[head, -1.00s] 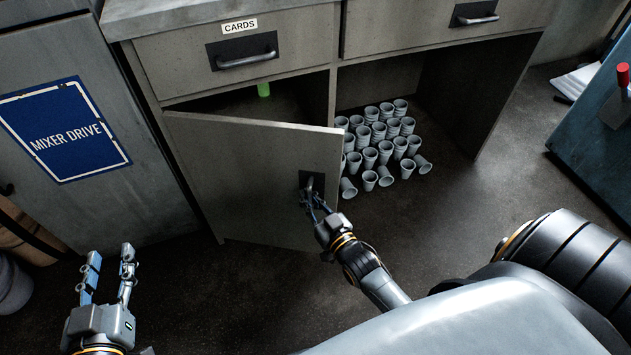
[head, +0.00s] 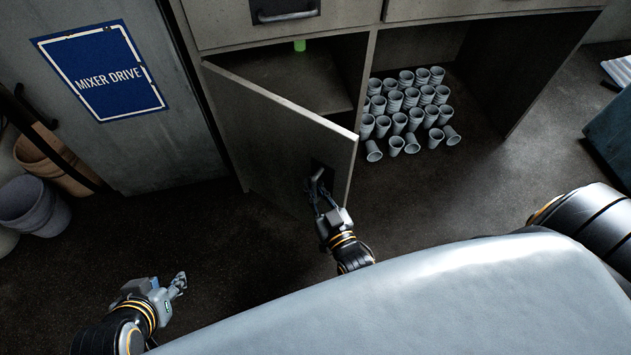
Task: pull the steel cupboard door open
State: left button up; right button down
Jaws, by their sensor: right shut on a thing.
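The steel cupboard door (head: 270,135) is hinged on its left side and stands partly open, its free edge swung out toward me. My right gripper (head: 319,190) is shut on the door's dark handle (head: 317,176), near the free edge. The fingers hide part of the handle. My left gripper (head: 180,284) is low at the left, over the floor and away from the door. It is seen from an angle where its finger gap is unclear. Inside the cupboard, behind the door, a shelf (head: 300,75) and a small green object (head: 299,45) show.
Several grey cups (head: 410,105) stand in the open bay right of the door, with a few lying tipped. Drawers (head: 290,12) are above. A mixer drive cabinet (head: 110,120) and buckets (head: 32,205) are at the left. The floor before the door is clear.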

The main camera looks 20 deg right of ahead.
jog(key=shift+s+d+f, duration=0.25)
jog(key=c, duration=1.4)
grip_release()
jog(key=shift+s+d+r, duration=0.1)
jog(key=shift+r, duration=0.1)
jog(key=s, duration=1.2)
jog(key=shift+c, duration=0.2)
